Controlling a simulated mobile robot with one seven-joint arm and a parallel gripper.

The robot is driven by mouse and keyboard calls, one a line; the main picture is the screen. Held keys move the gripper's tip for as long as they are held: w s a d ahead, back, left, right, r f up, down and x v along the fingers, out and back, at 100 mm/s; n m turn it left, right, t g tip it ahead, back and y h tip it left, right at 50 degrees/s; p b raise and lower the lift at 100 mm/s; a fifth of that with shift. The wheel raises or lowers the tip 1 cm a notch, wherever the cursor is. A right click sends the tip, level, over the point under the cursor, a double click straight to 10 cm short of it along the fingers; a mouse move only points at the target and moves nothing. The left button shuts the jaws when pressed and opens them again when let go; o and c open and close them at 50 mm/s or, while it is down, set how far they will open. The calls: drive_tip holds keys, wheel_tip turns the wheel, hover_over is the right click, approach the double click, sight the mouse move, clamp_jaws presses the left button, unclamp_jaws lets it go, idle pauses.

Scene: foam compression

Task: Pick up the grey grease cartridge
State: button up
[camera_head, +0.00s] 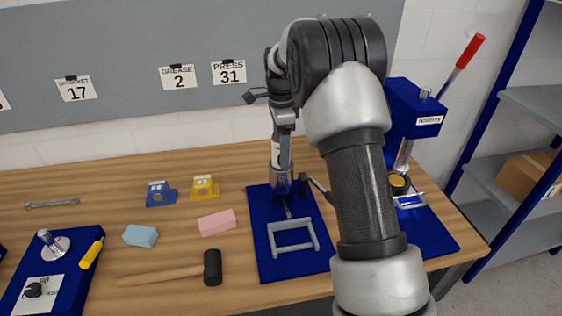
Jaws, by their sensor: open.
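A grey frame (293,248) lies at the front of the blue plate. A press (413,125) with a red-handled lever stands right, partly behind my arm. Left are a pink block (217,223), a blue block (140,236), a mallet (212,268), and yellow (204,187) and blue (161,193) brackets.

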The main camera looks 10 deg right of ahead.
drive_tip(key=c, duration=1.1)
drive_tip(key=shift+r, duration=0.15)
